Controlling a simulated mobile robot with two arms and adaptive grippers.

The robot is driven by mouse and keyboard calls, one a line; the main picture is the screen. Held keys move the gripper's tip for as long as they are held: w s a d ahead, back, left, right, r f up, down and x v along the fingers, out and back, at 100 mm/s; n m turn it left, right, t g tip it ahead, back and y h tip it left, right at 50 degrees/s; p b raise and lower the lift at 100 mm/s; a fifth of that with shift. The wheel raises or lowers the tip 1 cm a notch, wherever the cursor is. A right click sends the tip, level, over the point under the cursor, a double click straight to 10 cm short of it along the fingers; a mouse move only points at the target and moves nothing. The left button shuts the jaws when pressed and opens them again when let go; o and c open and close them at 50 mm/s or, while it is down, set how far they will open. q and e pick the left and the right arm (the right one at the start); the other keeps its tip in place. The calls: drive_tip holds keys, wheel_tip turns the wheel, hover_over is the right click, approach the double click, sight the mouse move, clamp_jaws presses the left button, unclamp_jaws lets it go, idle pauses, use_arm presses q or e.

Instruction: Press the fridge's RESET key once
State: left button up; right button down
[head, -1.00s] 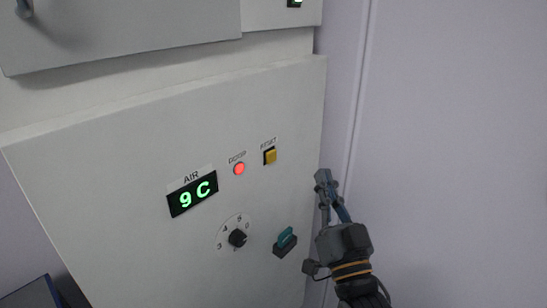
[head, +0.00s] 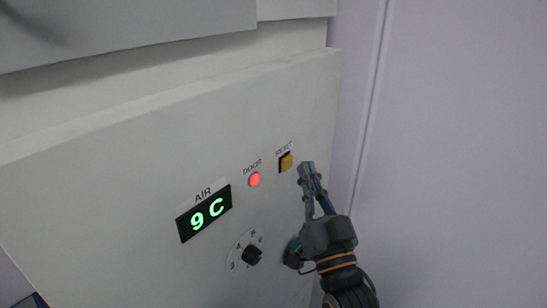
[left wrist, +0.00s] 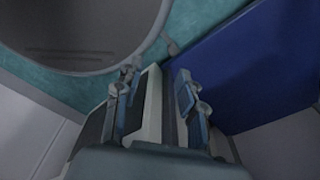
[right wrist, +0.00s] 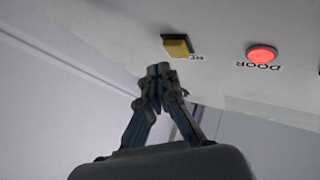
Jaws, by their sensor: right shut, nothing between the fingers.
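The RESET key (head: 286,163) is a yellow square key on a dark base at the right of the fridge's pale panel (head: 120,150). It also shows in the right wrist view (right wrist: 177,46). My right gripper (head: 306,168) is shut and empty, its tips just right of the key in the head view. In the right wrist view its joined tips (right wrist: 159,70) sit just below the key in the picture, with a small gap in the image. My left gripper (left wrist: 158,80) shows only in its wrist view, with fingers apart; whether the pale shape between them is held or behind is unclear.
Left of the key are a lit red DOOR lamp (head: 254,179), an AIR display (head: 205,212) reading 9 C and a black dial (head: 252,255). A grey body (head: 130,30) overhangs above.

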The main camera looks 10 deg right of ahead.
use_arm(q)
drive_tip(key=shift+s+a+r, duration=0.1)
drive_tip(key=shift+s+a, duration=0.2)
drive_tip(key=shift+s, duration=0.2)
use_arm(e)
drive_tip(key=shift+s+a+r, duration=0.1)
drive_tip(key=shift+a+r, duration=0.15)
drive_tip(key=shift+a, duration=0.05)
use_arm(q)
drive_tip(key=shift+w, duration=0.15)
idle(0.5)
drive_tip(key=shift+r, duration=0.1)
drive_tip(key=shift+a+r, duration=0.1)
use_arm(e)
drive_tip(key=shift+w+a, duration=0.3)
drive_tip(key=shift+w, duration=0.05)
